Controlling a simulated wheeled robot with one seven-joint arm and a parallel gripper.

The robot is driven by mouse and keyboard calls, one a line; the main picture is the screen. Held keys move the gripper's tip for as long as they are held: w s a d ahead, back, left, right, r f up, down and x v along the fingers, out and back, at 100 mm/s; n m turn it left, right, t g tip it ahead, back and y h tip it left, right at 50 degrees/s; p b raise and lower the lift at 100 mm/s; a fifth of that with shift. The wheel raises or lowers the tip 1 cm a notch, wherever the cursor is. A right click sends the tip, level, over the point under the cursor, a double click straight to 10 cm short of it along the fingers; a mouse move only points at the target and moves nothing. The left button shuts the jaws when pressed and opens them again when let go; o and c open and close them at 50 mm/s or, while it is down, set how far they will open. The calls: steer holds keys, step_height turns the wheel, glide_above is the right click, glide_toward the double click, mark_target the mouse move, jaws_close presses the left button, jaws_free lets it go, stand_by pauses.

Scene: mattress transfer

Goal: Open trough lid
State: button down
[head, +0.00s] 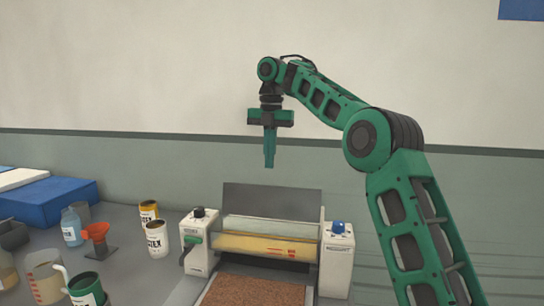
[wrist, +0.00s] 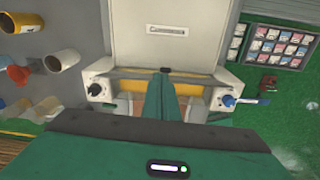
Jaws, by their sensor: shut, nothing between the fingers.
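The coating machine stands on the table, with a left end block (head: 199,240) and a right end block (head: 337,258). Between them lies a yellow trough or roller part (head: 265,246) with red marks, and a pale, glassy strip (head: 270,228) above it. A dark grey panel (head: 272,202) stands upright behind; I cannot tell for sure which part is the lid. My gripper (head: 269,165) points down above the machine, shut and empty, apart from it. In the wrist view, my gripper (wrist: 165,78) covers the middle of the machine, in front of a pale panel with a label (wrist: 178,22).
Cans (head: 157,240), an orange funnel (head: 96,233), a blue bottle (head: 71,227) and a beaker (head: 45,275) stand at left. A brown sheet (head: 252,291) lies before the machine. A rack of small packets (wrist: 275,45) is at right in the wrist view.

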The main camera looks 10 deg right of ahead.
mark_target(271, 201)
steer(key=w+d+f+m+t+h, duration=0.15)
steer(key=f+m, duration=0.25)
steer(key=m, duration=1.4)
steer(key=w+d+f+m, duration=0.2)
steer(key=f+m, duration=0.3)
steer(key=m, duration=1.2)
steer(key=shift+s+a+r, duration=0.4)
steer(key=shift+s+a, duration=0.2)
steer(key=shift+s, duration=0.2)
steer(key=shift+s+a+r, duration=0.35)
steer(key=shift+s+a, duration=0.2)
steer(key=shift+s, duration=0.25)
